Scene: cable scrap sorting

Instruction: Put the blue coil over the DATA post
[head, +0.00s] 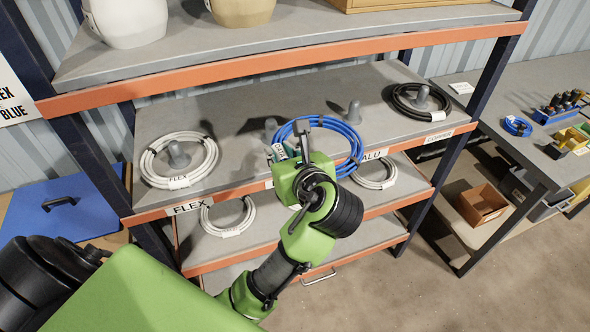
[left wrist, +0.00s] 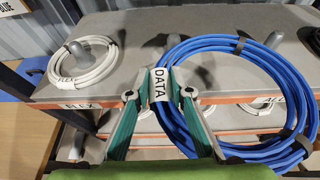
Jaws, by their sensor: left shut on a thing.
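My left gripper (head: 285,152) is shut on the blue coil (head: 357,150), pinching it at its DATA tag, which reads clearly in the left wrist view (left wrist: 158,85). The coil hangs to the right of the fingers, over the front part of the middle shelf. A grey post (head: 270,126) stands just left of the coil's far edge, seemingly outside the ring. It looks like the DATA post, but my gripper hides most of its label. Another bare grey post (head: 353,112), near the ALU label, stands behind the coil. My right gripper is out of view.
A white coil (head: 152,158) lies around the FLEX post (head: 178,155) at left. A black coil (head: 402,98) lies around the COPPER post (head: 421,96) at right. The upper shelf (head: 300,48) overhangs the back. More white coils (head: 373,184) lie on the lower shelf.

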